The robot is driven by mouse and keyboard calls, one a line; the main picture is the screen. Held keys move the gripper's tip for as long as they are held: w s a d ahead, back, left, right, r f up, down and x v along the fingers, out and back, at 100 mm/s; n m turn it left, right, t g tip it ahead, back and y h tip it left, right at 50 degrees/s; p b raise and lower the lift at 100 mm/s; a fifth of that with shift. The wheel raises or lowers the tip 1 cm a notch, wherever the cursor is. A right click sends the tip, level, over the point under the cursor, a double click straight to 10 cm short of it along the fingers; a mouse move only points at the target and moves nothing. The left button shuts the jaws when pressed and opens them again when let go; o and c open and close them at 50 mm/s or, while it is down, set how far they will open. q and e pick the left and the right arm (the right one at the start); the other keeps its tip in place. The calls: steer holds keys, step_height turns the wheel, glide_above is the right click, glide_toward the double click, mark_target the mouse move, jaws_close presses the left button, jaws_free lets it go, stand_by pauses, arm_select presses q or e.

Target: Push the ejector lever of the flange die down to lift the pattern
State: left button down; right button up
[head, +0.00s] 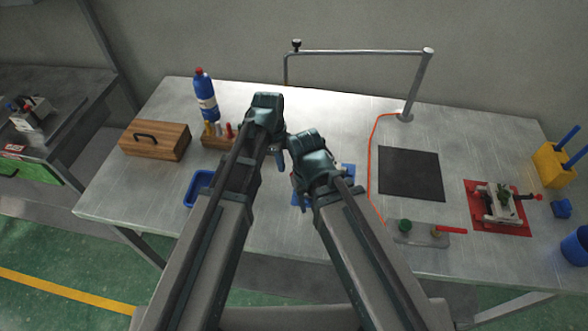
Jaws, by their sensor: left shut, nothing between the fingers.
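A light-coloured die (497,203) with a green part on top sits on a red mat (480,222) at the right of the metal table. A small red knob (538,197) sticks out at its right side and may be its lever. Another small pale device (30,113) stands on the side table at far left. I cannot tell for sure which is the flange die. My left gripper (280,160) points down over the table's middle, shut and empty, well away from both. My right gripper is mostly hidden by its own wrist near the middle.
A wooden box (155,141), blue bottle (205,95) and blue tray (198,190) stand at left. A bent metal rail (360,51) rises at the back. A black pad (411,174), a plate with a red handle (425,234) and a yellow holder (553,166) are at right.

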arm_select(q)
steer(key=shift+r, duration=0.15)
arm_select(e)
steer(key=shift+r, duration=0.15)
arm_select(q)
step_height(320, 180, up, 14)
steer(key=a+p, duration=0.1)
steer(key=p, duration=1.3)
steer(key=shift+w+a+f, duration=0.15)
steer(key=shift+a+f, duration=0.05)
arm_select(e)
step_height(320, 180, up, 14)
steer(key=shift+f, duration=0.25)
arm_select(q)
steer(key=shift+f, duration=0.1)
